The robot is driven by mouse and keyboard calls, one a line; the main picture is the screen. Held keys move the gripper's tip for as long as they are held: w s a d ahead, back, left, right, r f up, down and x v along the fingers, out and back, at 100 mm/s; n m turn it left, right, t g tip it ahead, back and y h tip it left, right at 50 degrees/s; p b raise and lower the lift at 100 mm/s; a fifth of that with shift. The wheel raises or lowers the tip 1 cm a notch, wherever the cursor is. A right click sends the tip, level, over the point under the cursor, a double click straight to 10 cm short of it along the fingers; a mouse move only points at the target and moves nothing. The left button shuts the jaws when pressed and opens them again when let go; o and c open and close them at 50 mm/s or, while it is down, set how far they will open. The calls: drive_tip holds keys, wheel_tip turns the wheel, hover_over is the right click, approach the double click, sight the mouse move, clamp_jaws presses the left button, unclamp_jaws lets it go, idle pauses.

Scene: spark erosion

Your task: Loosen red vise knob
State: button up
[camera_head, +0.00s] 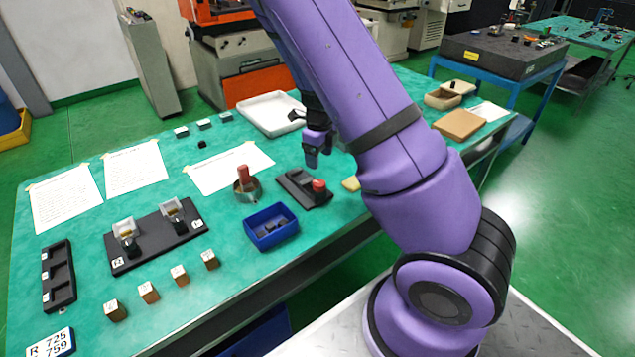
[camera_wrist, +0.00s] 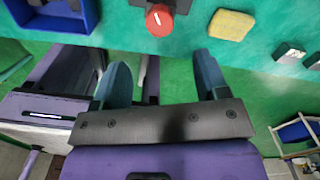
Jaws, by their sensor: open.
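The red vise knob (camera_head: 319,185) sits at the near end of a small black vise (camera_head: 298,188) on the green table. In the wrist view the red knob (camera_wrist: 159,20) shows near the top edge, with part of the black vise (camera_wrist: 182,5) behind it. My gripper (camera_head: 312,158) is above the table, just beyond and over the vise in the head view. In the wrist view my gripper (camera_wrist: 157,75) has its two blue fingers wide apart and nothing between them. The knob lies beyond the fingertips, apart from them. Most of the vise is cut off in the wrist view.
A blue bin (camera_head: 270,227) with dark parts stands left of the vise. A metal cup with a red handle (camera_head: 245,184) is behind it. A yellow block (camera_wrist: 231,25) lies right of the knob. A white tray (camera_head: 270,112) is farther back.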

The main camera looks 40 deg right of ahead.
sight(319, 182)
wheel_tip(319, 182, down, 10)
drive_tip(key=shift+r, duration=0.2)
drive_tip(key=shift+c, duration=0.3)
drive_tip(key=c, duration=0.9)
